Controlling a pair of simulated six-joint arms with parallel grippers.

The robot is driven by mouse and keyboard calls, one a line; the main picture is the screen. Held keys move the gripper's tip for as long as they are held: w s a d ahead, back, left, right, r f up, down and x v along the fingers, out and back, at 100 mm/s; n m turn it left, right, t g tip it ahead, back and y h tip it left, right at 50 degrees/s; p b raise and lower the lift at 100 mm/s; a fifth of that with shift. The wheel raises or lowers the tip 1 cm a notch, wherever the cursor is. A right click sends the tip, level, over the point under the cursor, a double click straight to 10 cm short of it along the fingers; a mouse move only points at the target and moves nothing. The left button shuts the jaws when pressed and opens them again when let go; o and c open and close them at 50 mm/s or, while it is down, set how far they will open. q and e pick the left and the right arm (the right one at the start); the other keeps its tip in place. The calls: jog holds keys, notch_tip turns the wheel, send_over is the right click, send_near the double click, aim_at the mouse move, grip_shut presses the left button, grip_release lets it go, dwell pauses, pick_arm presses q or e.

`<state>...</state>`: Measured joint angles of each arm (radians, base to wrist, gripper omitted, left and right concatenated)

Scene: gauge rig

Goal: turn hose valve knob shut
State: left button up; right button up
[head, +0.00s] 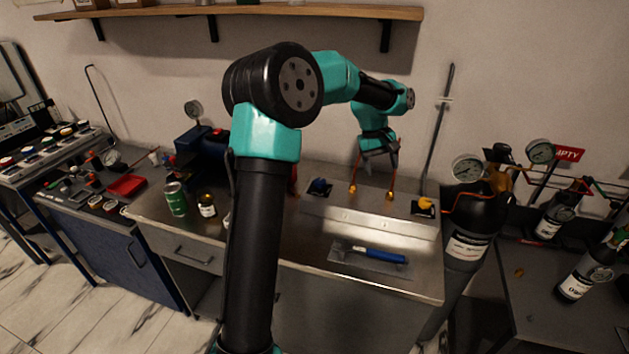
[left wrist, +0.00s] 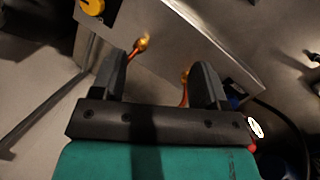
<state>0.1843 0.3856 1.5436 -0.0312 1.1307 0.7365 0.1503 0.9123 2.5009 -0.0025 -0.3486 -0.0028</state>
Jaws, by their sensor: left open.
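A sloped metal panel (head: 372,219) on the bench has a yellow knob (head: 424,206) at its right end and a blue knob (head: 320,187) at its left end. Between them, orange hoses end in two brass fittings (head: 353,190). I cannot tell which knob is the hose valve. My left gripper (head: 379,166) is open above and behind the panel, over the hoses. In the left wrist view, a brass fitting (left wrist: 142,43) shows beyond the open fingers (left wrist: 160,72); the yellow knob (left wrist: 93,6) is at the top left, partly cut off. My right gripper is not in view.
A trowel with a blue handle (head: 380,255) lies in front of the panel. A dark cylinder with a gauge (head: 467,168) stands close right. My left arm hides part of the bench.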

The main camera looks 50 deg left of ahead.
aim_at(320, 180)
pick_arm(q)
jog(key=s+a+r+n+y, duration=0.1)
jog(key=s+a+r+n, duration=0.1)
jog(key=a, duration=0.7)
jog(key=s+a+r+n+y, duration=0.2)
jog(key=s+a, duration=0.2)
jog(key=a, duration=0.5)
jog(key=shift+a+r+g, duration=0.25)
jog(key=shift+r+g, duration=0.1)
jog(key=shift+g, duration=0.05)
jog(key=shift+s+f, duration=0.1)
jog(key=shift+f, duration=0.05)
notch_tip(320, 180, down, 17)
jog(key=shift+f, duration=0.1)
jog(key=shift+c, duration=0.2)
jog(key=c, duration=0.9)
